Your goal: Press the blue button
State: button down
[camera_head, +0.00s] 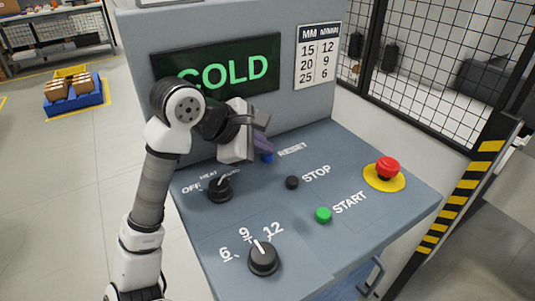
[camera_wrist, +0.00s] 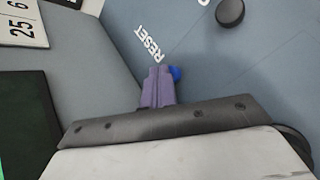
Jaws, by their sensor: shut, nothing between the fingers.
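The blue button (camera_head: 267,158) sits on the sloped grey control panel beside the word RESET, partly hidden by my gripper in the head view. In the wrist view the blue button (camera_wrist: 175,73) peeks out just to the right of my fingertips. My gripper (camera_head: 263,146) is shut and empty, its purple fingers pointing down at the panel close to the button. The fingers also show in the wrist view (camera_wrist: 157,78), side by side. I cannot tell whether the fingertips touch the button.
The panel also holds a black STOP button (camera_head: 292,182), a green START button (camera_head: 323,215), a red emergency button (camera_head: 388,167) and two black knobs, the nearer one (camera_head: 263,259) by the numbers. A display (camera_head: 217,67) reads COLD. A black mesh fence (camera_head: 440,60) stands at right.

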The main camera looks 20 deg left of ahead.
aim_at(263, 157)
dwell(0.4)
jog(key=shift+r, duration=0.85)
jog(key=shift+r+p, duration=1.15)
jog(key=shift+r, duration=1.4)
jog(key=shift+f, duration=0.1)
